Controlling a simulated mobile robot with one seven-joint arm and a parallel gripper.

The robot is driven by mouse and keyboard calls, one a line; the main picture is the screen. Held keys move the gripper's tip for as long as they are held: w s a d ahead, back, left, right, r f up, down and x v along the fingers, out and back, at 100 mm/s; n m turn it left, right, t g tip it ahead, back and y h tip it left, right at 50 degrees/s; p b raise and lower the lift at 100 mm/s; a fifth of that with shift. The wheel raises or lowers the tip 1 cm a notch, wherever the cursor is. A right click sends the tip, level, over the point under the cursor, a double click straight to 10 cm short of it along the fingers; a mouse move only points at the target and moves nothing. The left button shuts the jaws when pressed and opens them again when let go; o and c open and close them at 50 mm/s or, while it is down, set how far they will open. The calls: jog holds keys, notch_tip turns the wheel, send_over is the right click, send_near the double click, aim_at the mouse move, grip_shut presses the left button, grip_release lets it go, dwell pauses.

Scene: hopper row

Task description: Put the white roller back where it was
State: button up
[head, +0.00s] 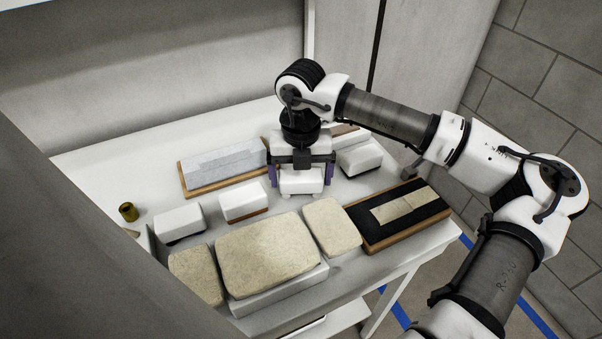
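No white thing in the head view clearly has a roller's shape. Several white blocks stand on the bench: one at the left with a dark underside (180,222), one with a brown base (244,201), and one at the right (360,157). My gripper (302,178) points down over the middle of the bench, its purple-sided fingers wide apart. Another white block (301,181) with small feet shows between the fingers. I cannot tell whether the fingers touch it or whether it is lifted. The gripper partly hides what is behind it.
A pale slab on a wooden board (222,165) lies behind. Beige pads (266,252) lie in front, the large one on a white block. A black tray (402,213) with beige pieces is at the right. A small brass cylinder (128,211) stands at the left. The back-left bench is clear.

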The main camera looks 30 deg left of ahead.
aim_at(301, 174)
jog(key=shift+o, duration=0.8)
jog(key=shift+r, duration=0.15)
jog(key=shift+r, duration=0.2)
notch_tip(301, 174, up, 12)
jog(key=b, duration=0.1)
jog(key=shift+f+b, duration=0.15)
jog(key=shift+b, duration=0.2)
